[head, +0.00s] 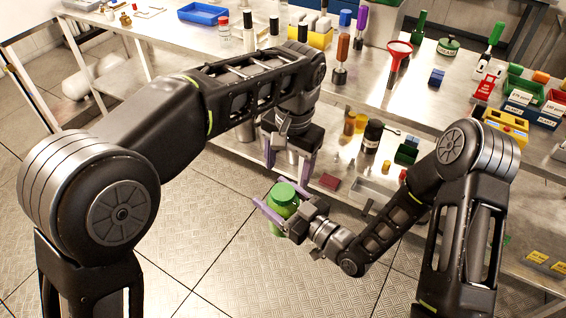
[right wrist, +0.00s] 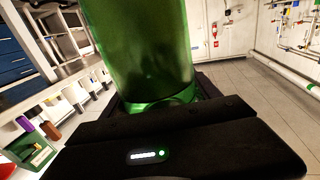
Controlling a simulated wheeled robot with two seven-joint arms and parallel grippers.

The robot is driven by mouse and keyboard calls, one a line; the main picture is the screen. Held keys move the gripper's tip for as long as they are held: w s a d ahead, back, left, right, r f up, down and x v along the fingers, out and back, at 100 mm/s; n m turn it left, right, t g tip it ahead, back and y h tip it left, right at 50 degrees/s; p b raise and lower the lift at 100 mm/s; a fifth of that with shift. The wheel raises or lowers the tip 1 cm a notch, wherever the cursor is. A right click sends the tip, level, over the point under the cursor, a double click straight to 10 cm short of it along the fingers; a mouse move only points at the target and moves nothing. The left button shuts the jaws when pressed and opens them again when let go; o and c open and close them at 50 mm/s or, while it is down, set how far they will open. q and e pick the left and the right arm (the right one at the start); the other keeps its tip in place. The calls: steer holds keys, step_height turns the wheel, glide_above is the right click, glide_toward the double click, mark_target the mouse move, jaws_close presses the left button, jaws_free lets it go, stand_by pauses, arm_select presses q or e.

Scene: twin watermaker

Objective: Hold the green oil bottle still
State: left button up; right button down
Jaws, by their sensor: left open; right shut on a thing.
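The green oil bottle (head: 283,197) is held above the floor in front of the bench, with its green cap on top. My right gripper (head: 276,208) is shut on it, with its purple fingers at the bottle's sides. In the right wrist view the green bottle (right wrist: 140,50) fills the upper middle, close to the camera, and its top is cut off. My left gripper (head: 289,160) is open and points down just above and behind the bottle's cap. I see nothing between its purple fingers, and it looks apart from the cap.
The metal bench (head: 350,85) carries a red funnel (head: 399,55), a blue tray (head: 203,13), a yellow bin (head: 309,36) and several bottles. A lower shelf holds a dark jar (head: 372,135) and a red block (head: 329,182). Open tiled floor (head: 260,265) lies below the bottle.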

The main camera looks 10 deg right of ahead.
mark_target(283, 191)
arm_select(q)
steer(key=n, duration=0.1)
steer(key=a+n, duration=0.1)
steer(key=shift+w+a+r+n, duration=0.1)
steer(key=shift+w+r+n, duration=0.2)
steer(key=shift+w, duration=0.1)
steer(key=shift+n+h, duration=0.3)
steer(key=shift+n, duration=0.4)
steer(key=shift+s+n, duration=0.1)
steer(key=shift+n, duration=0.3)
steer(key=shift+f, duration=0.15)
steer(key=shift+f, duration=3.95)
steer(key=shift+c, duration=0.5)
jaws_close()
steer(key=shift+o, duration=1.2)
jaws_free()
